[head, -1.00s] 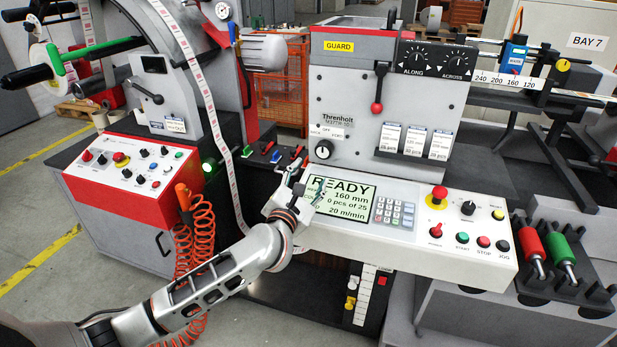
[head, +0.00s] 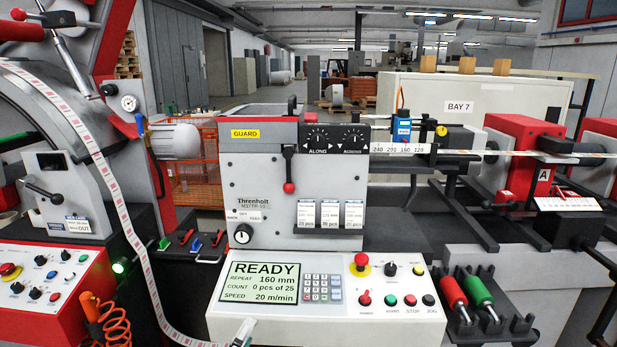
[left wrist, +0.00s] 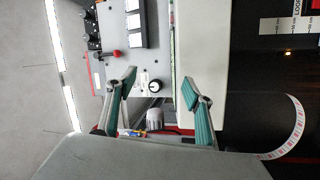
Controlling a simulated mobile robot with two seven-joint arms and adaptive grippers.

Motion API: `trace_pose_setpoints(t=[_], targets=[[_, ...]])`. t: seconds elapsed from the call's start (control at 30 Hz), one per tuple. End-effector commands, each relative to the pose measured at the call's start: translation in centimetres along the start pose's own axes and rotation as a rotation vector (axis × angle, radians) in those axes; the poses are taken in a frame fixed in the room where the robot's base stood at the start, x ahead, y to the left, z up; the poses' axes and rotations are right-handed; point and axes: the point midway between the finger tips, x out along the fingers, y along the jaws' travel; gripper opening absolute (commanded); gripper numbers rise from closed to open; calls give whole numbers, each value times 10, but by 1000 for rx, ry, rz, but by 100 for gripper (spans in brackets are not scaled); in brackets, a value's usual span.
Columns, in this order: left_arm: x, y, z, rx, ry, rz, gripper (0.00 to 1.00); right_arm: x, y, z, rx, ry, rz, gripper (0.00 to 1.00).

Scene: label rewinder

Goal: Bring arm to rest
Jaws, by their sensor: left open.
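My left gripper (head: 244,331) barely shows at the bottom edge of the head view, in front of the control panel's lower left edge. The rest of my left arm is out of that view. In the left wrist view my left gripper (left wrist: 161,80) has its two green-padded fingers spread wide, with nothing between them. A black knob (left wrist: 155,86) on the machine's front shows beyond the gap. The control panel (head: 385,325) has a screen (head: 262,283) that reads READY, 160 mm, 0 pcs of 25, 20 m/min. My right gripper is not in view.
The guard housing (head: 265,170) stands behind the panel. A printed label web (head: 125,215) runs down left of the panel. An orange coiled hose (head: 115,328) hangs at lower left. Red (head: 453,292) and green (head: 478,290) handled tools sit in a rack at right.

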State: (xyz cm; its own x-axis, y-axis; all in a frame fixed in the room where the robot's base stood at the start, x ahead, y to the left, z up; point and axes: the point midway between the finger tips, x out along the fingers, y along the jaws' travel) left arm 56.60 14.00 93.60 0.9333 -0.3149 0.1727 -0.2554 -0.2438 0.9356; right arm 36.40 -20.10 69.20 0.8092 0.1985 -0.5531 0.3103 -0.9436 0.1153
Motion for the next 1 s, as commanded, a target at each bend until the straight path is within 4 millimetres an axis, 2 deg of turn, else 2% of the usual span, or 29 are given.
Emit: trace_pose_setpoints(t=[0.03, 0.1, 0.27, 0.4, 0.53, 0.6, 0.7, 1.0], targets=[[-19, -14, 14, 111, -37, -34, 52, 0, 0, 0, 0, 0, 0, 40], [-43, -35, 33, 289, -101, -82, 52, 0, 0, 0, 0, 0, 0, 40], [-110, -94, 66, 688, -275, -225, 52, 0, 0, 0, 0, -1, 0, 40], [-175, -145, 76, 998, -446, -362, 52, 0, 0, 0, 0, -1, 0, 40], [-222, -175, 74, 1188, -570, -456, 52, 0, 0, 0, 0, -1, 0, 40], [-237, -185, 71, 1249, -612, -488, 52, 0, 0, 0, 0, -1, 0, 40], [-249, -191, 69, 1295, -644, -510, 52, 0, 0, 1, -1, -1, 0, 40], [-250, -191, 69, 1299, -647, -512, 52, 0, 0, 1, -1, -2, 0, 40]])
